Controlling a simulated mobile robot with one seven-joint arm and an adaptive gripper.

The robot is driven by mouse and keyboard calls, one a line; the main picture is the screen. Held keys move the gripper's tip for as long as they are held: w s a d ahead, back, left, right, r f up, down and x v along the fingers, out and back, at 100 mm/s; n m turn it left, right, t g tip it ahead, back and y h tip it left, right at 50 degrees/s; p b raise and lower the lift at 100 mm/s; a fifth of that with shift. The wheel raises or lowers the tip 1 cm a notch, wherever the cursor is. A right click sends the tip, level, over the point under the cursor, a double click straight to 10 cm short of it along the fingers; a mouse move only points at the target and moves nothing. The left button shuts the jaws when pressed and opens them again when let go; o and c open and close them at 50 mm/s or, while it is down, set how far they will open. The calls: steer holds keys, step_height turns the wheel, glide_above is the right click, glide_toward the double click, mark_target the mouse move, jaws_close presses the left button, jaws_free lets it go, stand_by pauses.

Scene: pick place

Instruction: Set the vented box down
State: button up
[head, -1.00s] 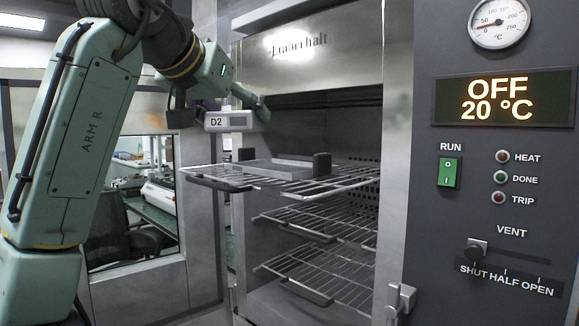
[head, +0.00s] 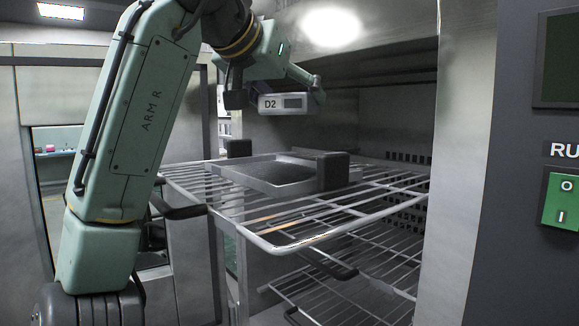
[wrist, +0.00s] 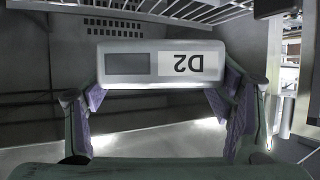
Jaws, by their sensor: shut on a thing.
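A pale grey box labelled D2 (head: 283,103), with a small dark panel beside the label, hangs in my gripper in the head view. It also shows in the wrist view (wrist: 160,64), label upside down, between the two fingers. My gripper (wrist: 160,88) is shut on it from both sides. No vents show clearly on its visible face. Below it, with a clear gap, a shallow grey tray (head: 262,184) lies on the pulled-out top wire rack (head: 290,237). The tray's inside looks dark and empty.
Dark upright blocks stand by the tray, one at its front right (head: 332,171) and one at its back left (head: 238,148). Lower wire racks (head: 345,295) sit in the open oven chamber. The oven's right wall (head: 462,150) and control panel stand to the right.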

glide_above(287, 175)
step_height(287, 175, down, 4)
steer(key=shift+f, duration=2.8)
steer(key=shift+f, duration=0.2)
steer(key=o, duration=1.2)
steer(key=shift+o, duration=0.2)
steer(key=shift+r, duration=0.1)
